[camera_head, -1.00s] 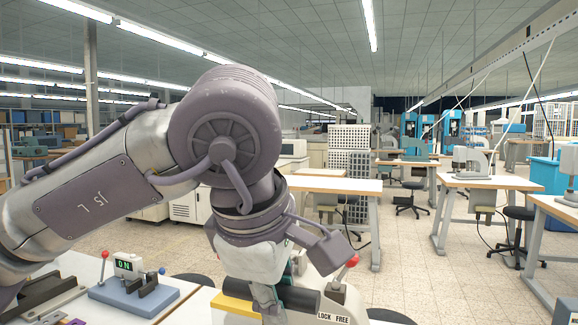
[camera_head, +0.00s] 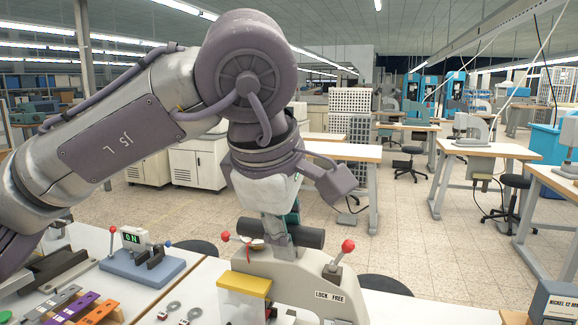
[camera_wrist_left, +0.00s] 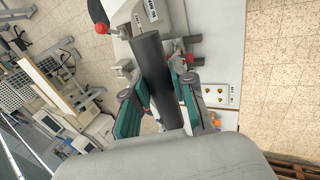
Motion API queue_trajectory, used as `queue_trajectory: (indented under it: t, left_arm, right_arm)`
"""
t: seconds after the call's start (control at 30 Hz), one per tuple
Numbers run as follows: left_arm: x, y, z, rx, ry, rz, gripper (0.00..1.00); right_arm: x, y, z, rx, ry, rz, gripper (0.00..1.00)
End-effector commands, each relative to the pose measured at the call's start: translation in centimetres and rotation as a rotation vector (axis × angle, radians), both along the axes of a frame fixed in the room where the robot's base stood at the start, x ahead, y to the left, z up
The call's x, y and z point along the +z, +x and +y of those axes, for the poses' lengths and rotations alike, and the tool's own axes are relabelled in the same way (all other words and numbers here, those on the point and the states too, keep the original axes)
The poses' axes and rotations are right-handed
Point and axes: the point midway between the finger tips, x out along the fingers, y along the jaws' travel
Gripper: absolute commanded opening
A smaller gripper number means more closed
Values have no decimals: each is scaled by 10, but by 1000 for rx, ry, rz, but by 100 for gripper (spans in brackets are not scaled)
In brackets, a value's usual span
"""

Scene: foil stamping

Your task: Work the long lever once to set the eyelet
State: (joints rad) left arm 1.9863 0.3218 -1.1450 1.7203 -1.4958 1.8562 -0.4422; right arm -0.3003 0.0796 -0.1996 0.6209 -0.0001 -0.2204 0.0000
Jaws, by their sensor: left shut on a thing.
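The eyelet press (camera_head: 283,269) is a cream machine at the bottom middle of the head view, with a yellow-topped part (camera_head: 245,284) at its front. Its long lever ends in a thick dark cylindrical grip (camera_head: 309,238). My left gripper (camera_head: 280,235) is shut on this grip and holds it above the press body. In the left wrist view the dark grip (camera_wrist_left: 148,55) runs between the two green-sided fingers of the gripper (camera_wrist_left: 162,98). The eyelet is not visible. My right gripper is not in view.
A red-knobbed switch (camera_head: 347,246) stands beside the LOCK FREE label (camera_head: 330,296). A blue fixture (camera_head: 143,268) with an ON display, coloured bars (camera_head: 84,307) and small ring parts (camera_head: 173,307) lie to the left. A dark box (camera_head: 553,301) sits at bottom right.

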Motion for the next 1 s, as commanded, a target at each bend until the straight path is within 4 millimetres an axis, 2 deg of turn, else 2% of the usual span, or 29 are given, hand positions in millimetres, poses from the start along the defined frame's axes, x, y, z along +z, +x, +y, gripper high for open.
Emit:
queue_trajectory:
  t: [0.23, 0.47, 0.7, 0.97, 1.0]
  left_arm:
    - [28, 15, -5, -2, -1, 1, 2]
    - [33, 24, -8, -1, -1, -1, 3]
    - [52, 45, -14, 0, -1, 1, 3]
    - [49, 50, -15, 1, -1, -2, 3]
    - [49, 50, -15, 2, -1, -2, 30]
  right_arm:
    - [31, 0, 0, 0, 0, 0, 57]
    - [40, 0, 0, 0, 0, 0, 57]
    - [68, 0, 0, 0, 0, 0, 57]
    - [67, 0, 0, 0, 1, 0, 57]
    - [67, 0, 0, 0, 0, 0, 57]
